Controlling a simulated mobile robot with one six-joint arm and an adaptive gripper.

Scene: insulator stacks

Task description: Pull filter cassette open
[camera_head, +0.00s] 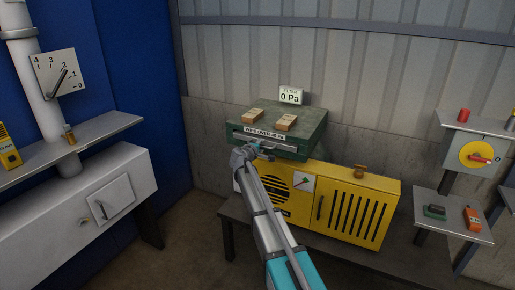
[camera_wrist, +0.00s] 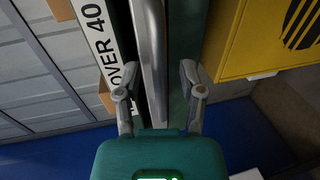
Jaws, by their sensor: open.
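The filter cassette is the dark green box (camera_head: 310,133) on top of the yellow unit (camera_head: 345,205). Its front carries a silver bar handle (camera_head: 285,144) and a white label about 40 Pa (camera_head: 264,133). In the head view my gripper (camera_head: 262,148) is at the left part of the handle and hides some of it. In the wrist view my gripper (camera_wrist: 150,75) is open, with one finger on each side of the silver handle (camera_wrist: 152,50). A gap shows between each finger and the bar. The cassette looks closed.
Two wooden blocks (camera_head: 285,122) lie on the cassette top. A sign reading 0 Pa (camera_head: 291,96) stands behind it. A brass-coloured knob (camera_head: 360,171) sits on the yellow unit. A grey shelf (camera_head: 80,145) is at left, and a small table (camera_head: 452,228) is at right.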

